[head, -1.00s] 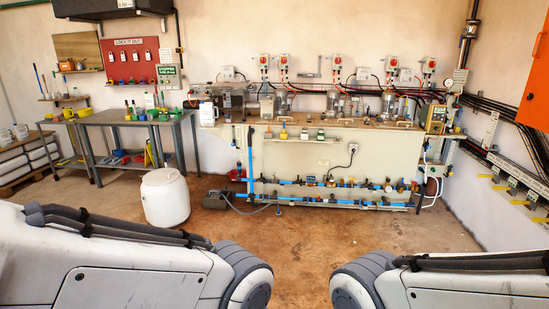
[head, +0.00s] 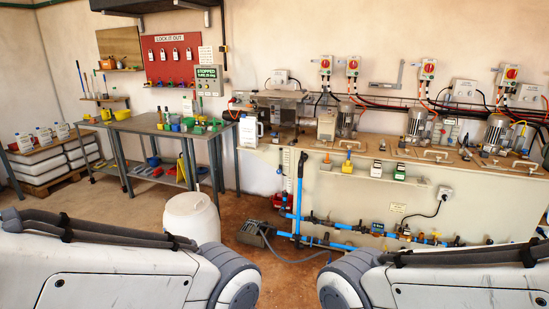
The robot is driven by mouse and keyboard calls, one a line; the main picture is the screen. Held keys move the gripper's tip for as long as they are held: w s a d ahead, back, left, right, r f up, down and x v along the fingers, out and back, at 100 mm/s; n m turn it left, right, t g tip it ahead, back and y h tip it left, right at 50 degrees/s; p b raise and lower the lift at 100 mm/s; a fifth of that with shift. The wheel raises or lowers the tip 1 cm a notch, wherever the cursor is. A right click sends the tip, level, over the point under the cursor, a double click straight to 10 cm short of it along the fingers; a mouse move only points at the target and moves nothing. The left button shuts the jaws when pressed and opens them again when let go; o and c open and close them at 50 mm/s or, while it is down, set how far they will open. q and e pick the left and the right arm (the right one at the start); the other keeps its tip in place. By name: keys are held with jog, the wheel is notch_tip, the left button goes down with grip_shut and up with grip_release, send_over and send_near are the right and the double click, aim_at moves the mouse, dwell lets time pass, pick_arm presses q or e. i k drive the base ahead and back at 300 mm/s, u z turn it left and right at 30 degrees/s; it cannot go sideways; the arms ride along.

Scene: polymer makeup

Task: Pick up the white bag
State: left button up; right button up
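Several white bags (head: 42,174) appear to lie stacked at the far left in the head view, against the back wall. The front bags show only as pale rounded layers, and single bags are hard to tell apart. Neither of my grippers shows in the head view. Only links of my two arms show at the bottom left and bottom right, well apart from the bags.
A brown board with several white jugs (head: 43,137) covers the stack. A grey metal table (head: 150,122) stands right of it. A white drum (head: 190,222) stands on the floor ahead, close to my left arm. A long bench (head: 300,145) with pipes and motors fills the right.

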aim_at(249, 127)
jog(key=u, duration=0.2)
jog(key=i, duration=2.1)
jog(key=u, duration=0.35)
jog(key=i, duration=2.15)
jog(key=u, duration=0.05)
